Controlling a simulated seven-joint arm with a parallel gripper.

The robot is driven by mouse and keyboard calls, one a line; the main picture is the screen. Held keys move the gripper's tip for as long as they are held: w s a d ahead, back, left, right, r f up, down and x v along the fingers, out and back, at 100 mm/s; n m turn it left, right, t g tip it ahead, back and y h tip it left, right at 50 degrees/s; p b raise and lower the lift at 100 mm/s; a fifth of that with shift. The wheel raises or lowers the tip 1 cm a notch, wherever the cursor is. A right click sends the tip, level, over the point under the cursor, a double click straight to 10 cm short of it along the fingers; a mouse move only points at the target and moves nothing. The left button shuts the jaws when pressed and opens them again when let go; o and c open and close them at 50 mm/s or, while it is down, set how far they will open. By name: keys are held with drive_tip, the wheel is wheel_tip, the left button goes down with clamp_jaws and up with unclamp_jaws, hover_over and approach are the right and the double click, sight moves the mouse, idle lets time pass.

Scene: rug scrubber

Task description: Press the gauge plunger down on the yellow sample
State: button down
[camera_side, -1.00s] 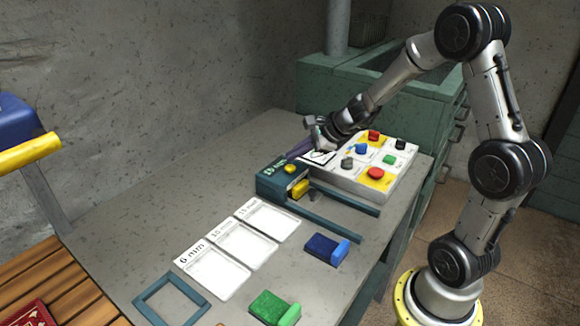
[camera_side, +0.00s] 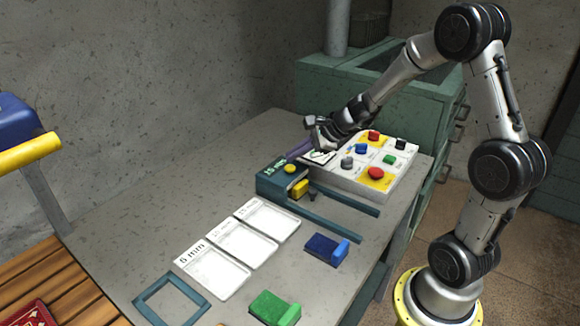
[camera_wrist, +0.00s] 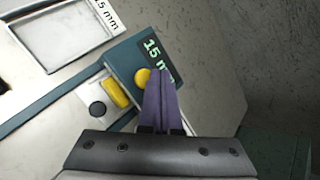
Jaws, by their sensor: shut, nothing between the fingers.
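The gauge is a teal box (camera_side: 268,186) on the table, and its display reads 15 mm in the wrist view (camera_wrist: 124,62). A round yellow plunger knob (camera_side: 290,168) sits on its top and also shows in the wrist view (camera_wrist: 142,77). The yellow sample (camera_side: 301,189) is at the gauge's near side, between the teal rails; it shows in the wrist view (camera_wrist: 117,93). My gripper (camera_wrist: 158,72) is shut and empty, its purple fingers together. In the wrist view the tips overlap the knob's right edge; I cannot tell whether they touch it.
A white panel (camera_side: 345,176) with coloured knobs stands behind the gauge. Three white labelled trays (camera_side: 215,272) lie in front. A blue sample (camera_side: 322,245), a green sample (camera_side: 270,308) and a teal frame (camera_side: 172,301) are nearer. Bare table lies left of the trays.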

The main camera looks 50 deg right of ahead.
sight(292, 166)
drive_tip(key=shift+f, duration=0.2)
drive_tip(key=shift+f, duration=0.25)
drive_tip(key=shift+f, duration=0.45)
idle(0.7)
drive_tip(key=shift+s+f, duration=0.25)
drive_tip(key=shift+f, duration=0.45)
idle(0.4)
drive_tip(key=shift+r, duration=1.25)
drive_tip(key=shift+w+r, duration=0.1)
wheel_tip(292, 166, up, 5)
